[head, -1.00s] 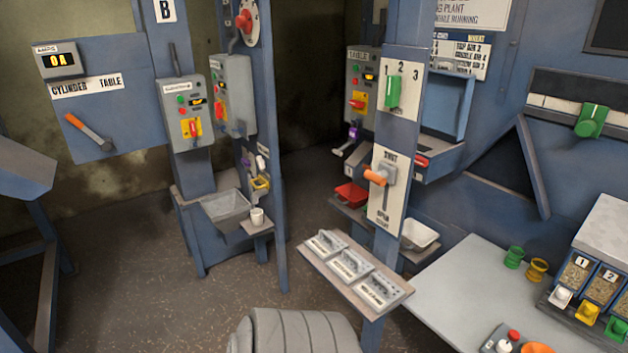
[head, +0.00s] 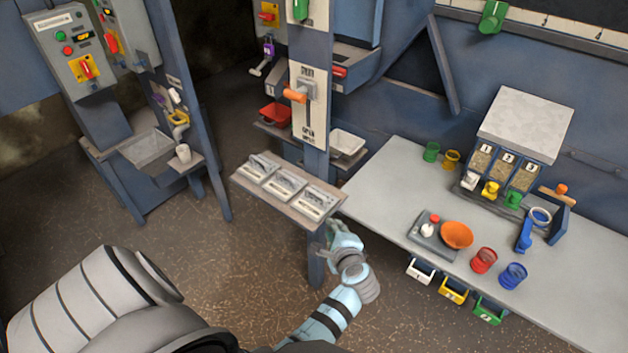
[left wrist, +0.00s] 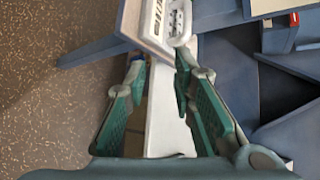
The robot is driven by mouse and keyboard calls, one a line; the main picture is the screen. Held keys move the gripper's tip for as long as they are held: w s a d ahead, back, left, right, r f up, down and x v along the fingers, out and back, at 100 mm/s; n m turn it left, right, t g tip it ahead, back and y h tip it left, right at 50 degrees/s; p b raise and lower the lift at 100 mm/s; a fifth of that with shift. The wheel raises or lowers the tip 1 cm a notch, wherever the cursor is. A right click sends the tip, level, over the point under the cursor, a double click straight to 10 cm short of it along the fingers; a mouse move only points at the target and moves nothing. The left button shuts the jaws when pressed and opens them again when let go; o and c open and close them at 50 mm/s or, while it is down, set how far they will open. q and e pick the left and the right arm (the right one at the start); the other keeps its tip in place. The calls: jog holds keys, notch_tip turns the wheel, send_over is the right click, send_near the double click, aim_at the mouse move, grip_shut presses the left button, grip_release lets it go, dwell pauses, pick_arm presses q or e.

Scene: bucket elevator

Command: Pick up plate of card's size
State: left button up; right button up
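Three pale plates with grey handles lie in a row on a small tilted shelf (head: 240,180): a left plate (head: 258,165), a middle plate (head: 285,184) and a right plate (head: 313,203). Their lettering is too small to read, and I cannot make out a card. My left gripper (head: 337,229) is just beyond the right, lower end of the shelf, close to the right plate. In the left wrist view its green fingers (left wrist: 160,68) stand apart with nothing held between them. The end of one plate (left wrist: 172,22) shows just ahead of the fingertips. My right gripper is not in view.
A blue post (head: 312,160) with an orange-handled lever (head: 296,95) rises behind the shelf. To the right is a grey table (head: 400,180) with a scale (head: 430,232), an orange bowl (head: 457,235) and coloured cups.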

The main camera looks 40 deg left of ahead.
aim_at(317, 195)
pick_arm(q)
jog(key=shift+y, duration=0.6)
jog(key=w+a+b, duration=0.2)
jog(key=a+b, duration=0.1)
jog(key=w+a+f+b, duration=0.1)
jog(key=w+a+b, duration=0.2)
jog(key=a+b, duration=0.1)
jog(key=w+a+f+b, duration=0.1)
jog(key=w+a+b, duration=0.1)
jog(key=a+b, duration=0.2)
jog(key=shift+w+a+f, duration=0.1)
jog(key=shift+w+a, duration=0.05)
jog(key=shift+w, duration=0.2)
jog(key=shift+w+a+b, duration=0.2)
jog(key=shift+a+b, duration=0.05)
jog(key=shift+b, duration=0.05)
jog(key=shift+r, duration=0.2)
grip_shut()
